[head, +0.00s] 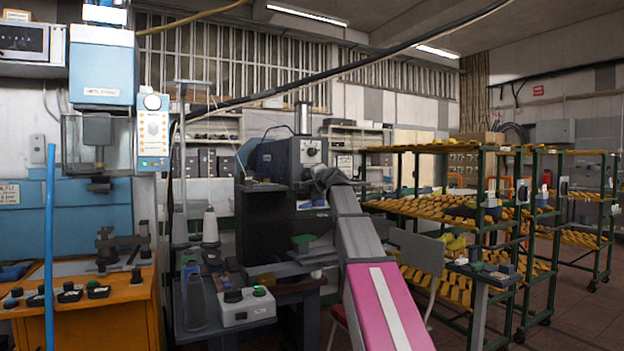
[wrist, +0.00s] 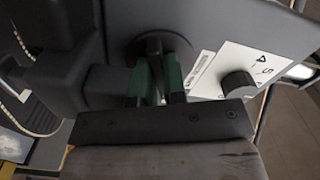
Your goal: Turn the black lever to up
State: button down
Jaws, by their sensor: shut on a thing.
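The black lever (wrist: 154,48) shows in the wrist view as a dark upright fin on a round dark hub on the grey machine's face. My gripper (wrist: 159,75) has its two green-padded fingers on either side of the fin, shut on it. The lower part of the lever is hidden between the fingers. In the head view my gripper (head: 326,178) is at the front of the dark grey machine (head: 268,160), below its dial panel. The lever itself is hidden there by my gripper and arm.
A white panel with a black knob (wrist: 238,85) is close right of my gripper. A white button box (head: 246,306) stands on the bench below. A green rack of shoe lasts (head: 482,190) stands to the right, an orange bench (head: 110,312) to the left.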

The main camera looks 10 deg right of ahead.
jog(key=shift+n, duration=1.1)
jog(key=c, duration=1.2)
grip_release()
